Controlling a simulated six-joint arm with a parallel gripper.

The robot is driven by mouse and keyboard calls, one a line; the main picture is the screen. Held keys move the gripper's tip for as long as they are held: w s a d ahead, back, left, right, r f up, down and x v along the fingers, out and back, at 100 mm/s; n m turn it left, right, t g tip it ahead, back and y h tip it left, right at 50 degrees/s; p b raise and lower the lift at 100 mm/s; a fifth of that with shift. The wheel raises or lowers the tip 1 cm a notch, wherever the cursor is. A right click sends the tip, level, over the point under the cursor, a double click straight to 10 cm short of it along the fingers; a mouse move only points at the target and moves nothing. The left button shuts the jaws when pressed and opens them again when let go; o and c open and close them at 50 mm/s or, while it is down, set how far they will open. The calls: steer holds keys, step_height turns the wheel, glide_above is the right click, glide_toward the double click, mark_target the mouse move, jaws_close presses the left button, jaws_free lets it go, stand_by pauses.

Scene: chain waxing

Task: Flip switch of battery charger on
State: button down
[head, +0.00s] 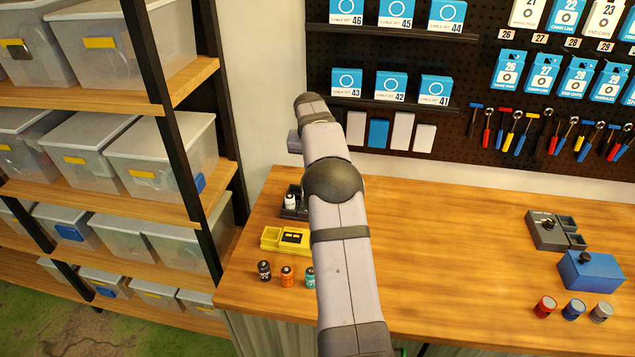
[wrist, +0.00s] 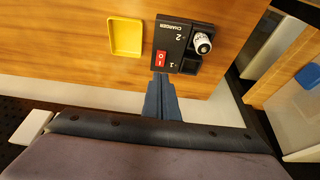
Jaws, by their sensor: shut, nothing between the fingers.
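The black battery charger (wrist: 176,33) lies on the wooden workbench in the wrist view. It carries a "CHARGER" label, slots marked 1 and 2, and a red rocker switch (wrist: 161,58). A white battery (wrist: 202,42) stands in the slot by the 2; the slot by the 1 (wrist: 189,67) looks empty. My gripper (wrist: 160,80) is shut and empty, its tips just beside the switch's edge of the charger. I cannot tell whether they touch it. In the head view the charger (head: 288,213) is partly hidden by my arm, and the gripper is hidden.
Black, orange and teal batteries (head: 287,276) stand in front. Shelves (head: 110,190) rise on the left. The bench middle is clear; a blue box (head: 590,270) sits far right.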

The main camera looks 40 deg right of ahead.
steer(key=shift+b+v, duration=0.4)
steer(key=shift+v, duration=1.55)
steer(key=shift+w+d, duration=0.15)
steer(key=shift+w+d+r+b, duration=0.15)
steer(key=shift+w+d+b, duration=0.25)
steer(key=shift+b, duration=0.4)
steer(key=p+x, duration=0.2)
steer(key=x, duration=0.4)
steer(key=p+x, duration=0.3)
steer(key=x, duration=0.3)
steer(key=shift+s+a+f, duration=0.15)
steer(key=shift+s+f, duration=0.05)
steer(key=shift+w+f+p, duration=0.1)
steer(key=shift+f+p, duration=0.35)
steer(key=shift+f, duration=0.3)
